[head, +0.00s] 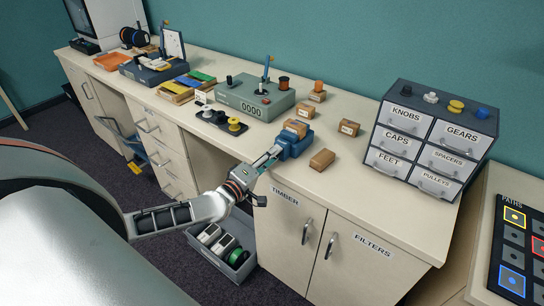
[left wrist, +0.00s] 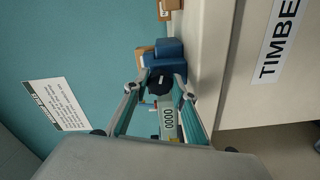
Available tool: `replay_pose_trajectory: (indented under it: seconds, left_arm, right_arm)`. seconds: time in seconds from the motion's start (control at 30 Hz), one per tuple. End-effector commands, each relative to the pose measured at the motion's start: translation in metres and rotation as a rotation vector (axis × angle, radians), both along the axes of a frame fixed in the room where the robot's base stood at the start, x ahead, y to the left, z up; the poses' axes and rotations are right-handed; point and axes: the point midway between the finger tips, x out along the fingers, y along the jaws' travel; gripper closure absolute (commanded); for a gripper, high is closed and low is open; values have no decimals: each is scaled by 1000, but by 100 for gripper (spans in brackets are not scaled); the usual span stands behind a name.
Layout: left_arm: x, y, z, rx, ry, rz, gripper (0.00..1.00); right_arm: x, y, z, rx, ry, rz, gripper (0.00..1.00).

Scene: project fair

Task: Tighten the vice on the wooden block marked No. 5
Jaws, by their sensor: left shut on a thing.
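The blue vice (head: 294,144) stands at the front edge of the counter, with a wooden block (head: 297,126) at its jaws. The block's label is too small to read. My left gripper (head: 273,152) reaches the front of the vice from the left and is shut on its dark round handle. In the left wrist view the black handle (left wrist: 158,85) sits between the two fingertips, in front of the blue vice body (left wrist: 172,62). A piece of the wooden block (left wrist: 144,55) shows beside the vice there. My right gripper is not in view.
Loose wooden blocks lie right of the vice (head: 322,159), behind it (head: 348,127) and farther back (head: 318,96). A grey-green counter box (head: 256,98) and a black knob tray (head: 222,122) stand to the left. A labelled drawer cabinet (head: 432,137) stands at right. A grey bin (head: 238,272) is below.

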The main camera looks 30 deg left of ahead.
Motion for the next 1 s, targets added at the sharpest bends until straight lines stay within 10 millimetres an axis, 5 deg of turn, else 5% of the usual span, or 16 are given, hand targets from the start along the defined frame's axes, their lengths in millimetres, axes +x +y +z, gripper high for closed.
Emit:
replay_pose_trajectory:
  seconds: [1.0]
  left_arm:
    - [0,2,-3,963,-74,-3,96]
  right_arm:
    - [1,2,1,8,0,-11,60]
